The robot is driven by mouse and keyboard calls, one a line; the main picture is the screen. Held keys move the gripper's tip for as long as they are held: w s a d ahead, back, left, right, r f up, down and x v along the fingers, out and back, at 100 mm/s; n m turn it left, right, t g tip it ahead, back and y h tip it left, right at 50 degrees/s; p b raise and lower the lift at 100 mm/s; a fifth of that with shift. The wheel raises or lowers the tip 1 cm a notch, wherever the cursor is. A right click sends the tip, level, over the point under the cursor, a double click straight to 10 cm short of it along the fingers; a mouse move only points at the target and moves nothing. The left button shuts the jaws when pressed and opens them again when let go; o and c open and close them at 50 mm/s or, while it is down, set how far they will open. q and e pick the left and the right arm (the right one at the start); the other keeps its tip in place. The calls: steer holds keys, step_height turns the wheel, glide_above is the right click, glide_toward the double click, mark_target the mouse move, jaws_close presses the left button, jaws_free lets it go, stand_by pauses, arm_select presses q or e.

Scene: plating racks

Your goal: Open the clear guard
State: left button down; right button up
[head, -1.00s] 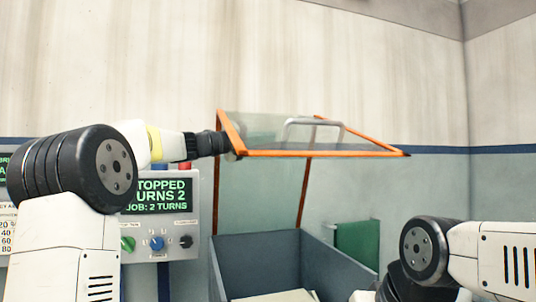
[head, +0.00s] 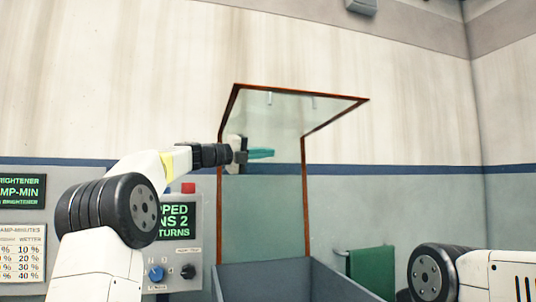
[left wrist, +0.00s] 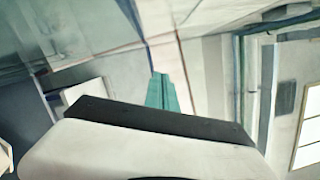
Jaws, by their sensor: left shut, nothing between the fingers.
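The clear guard (head: 290,116) is a see-through panel with an orange-brown frame. In the head view it stands raised, its free edge high and tilted above the grey-blue tank (head: 290,283). Two small pale handle mounts (head: 269,98) show near its upper edge; the rest of the handle is hard to see. My left gripper (head: 262,153) has its teal fingers shut and empty, pointing right, below the raised panel. I cannot tell whether it touches the guard. The teal fingers also show in the left wrist view (left wrist: 162,92). My right gripper is out of view.
A control box (head: 178,245) with a green-lit screen, knobs and a red button (head: 188,188) stands left of the tank, close to my left arm. A green cloth (head: 371,271) hangs right of the tank. The wall area right of the guard is clear.

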arm_select(q)
steer(key=v, duration=0.7)
steer(key=shift+s+a, duration=0.2)
steer(key=shift+a, duration=0.15)
